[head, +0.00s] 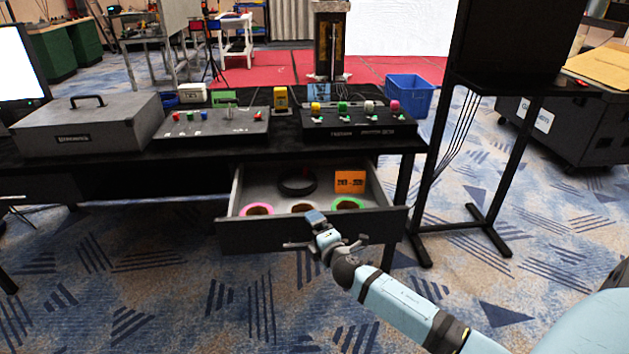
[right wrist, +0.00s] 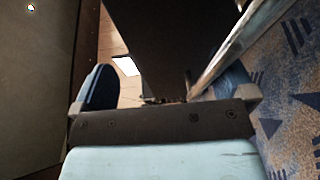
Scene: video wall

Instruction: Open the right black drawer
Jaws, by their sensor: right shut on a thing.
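The right black drawer (head: 238,234) is pulled out from under the black table (head: 180,160). Inside it lie several rolls of tape, among them a pink one (head: 257,209), a green one (head: 347,203) and a black one (head: 297,183), plus an orange card (head: 350,181). My right gripper (head: 318,235) is at the drawer's front and shut on the drawer handle (head: 298,244). In the right wrist view, the handle bar (right wrist: 232,50) runs close by the fingers and the dark drawer front shows; the grip itself is partly hidden. My left gripper is not in view.
On the table stand a grey case (head: 88,122) and two control panels with knobs (head: 212,123) (head: 358,121). A black stand (head: 465,222) is right of the table. A blue bin (head: 408,95) stands behind. Carpet in front of the drawer is clear.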

